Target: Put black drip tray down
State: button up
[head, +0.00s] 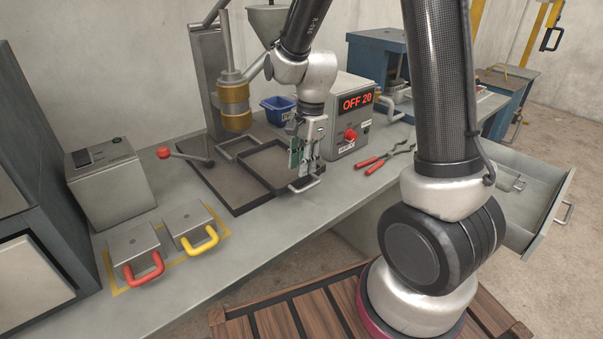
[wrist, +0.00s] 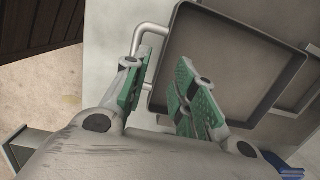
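The black drip tray (head: 257,178) is a shallow, dark-rimmed rectangle with a pale metal handle (head: 303,185) on its near side. It appears to lie flat at the right part of the dark base plate on the bench. My gripper (head: 304,170) is just above the handle, pointing down. In the wrist view, the green-padded fingers of my gripper (wrist: 160,95) are apart, with a clear gap between them. The handle (wrist: 152,29) passes behind the left finger, and the right finger overlaps the rim of the tray (wrist: 174,48). Part of the handle is hidden by the left finger.
A control box (head: 352,125) reading "OFF 20" stands right of my gripper, with red-handled pliers (head: 383,157) beside it. A blue bin (head: 277,109) is behind. Red- and yellow-handled blocks (head: 137,250) sit front left. An open drawer (head: 535,190) juts out at right.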

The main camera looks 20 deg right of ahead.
aim_at(282, 168)
notch_tip(282, 168, up, 8)
jog(key=s+d+r+n+t, duration=0.3)
jog(key=s+d+r+n, duration=0.5)
jog(key=s, duration=0.5)
notch_tip(282, 168, up, 2)
jog(key=shift+d+r+n+h, duration=0.15)
jog(key=shift+n+h, duration=0.25)
jog(key=shift+n, duration=0.4)
jog(key=s+n, duration=0.1)
jog(key=s, duration=0.1)
jog(key=s+d+n, duration=0.1)
jog(key=s, duration=0.1)
jog(key=s+d+n+t, duration=0.1)
jog(key=n, duration=0.1)
jog(key=shift+s+r+h, duration=0.3)
jog(key=shift+s+r, duration=0.1)
jog(key=w+a+f+n, duration=0.1)
jog(key=w+a+f, duration=0.1)
jog(key=w+f, duration=0.5)
jog(key=w+a+f+n+y, duration=0.1)
jog(key=w+a+f+n, duration=0.1)
jog(key=w+f, duration=0.6)
jog(key=w+a+f+n, duration=0.1)
jog(key=w+a+f, duration=0.1)
jog(key=w+f, duration=0.6)
jog(key=shift+w+a+f, duration=0.1)
jog(key=shift+w+a, duration=0.05)
jog(key=shift+w, duration=3.25)
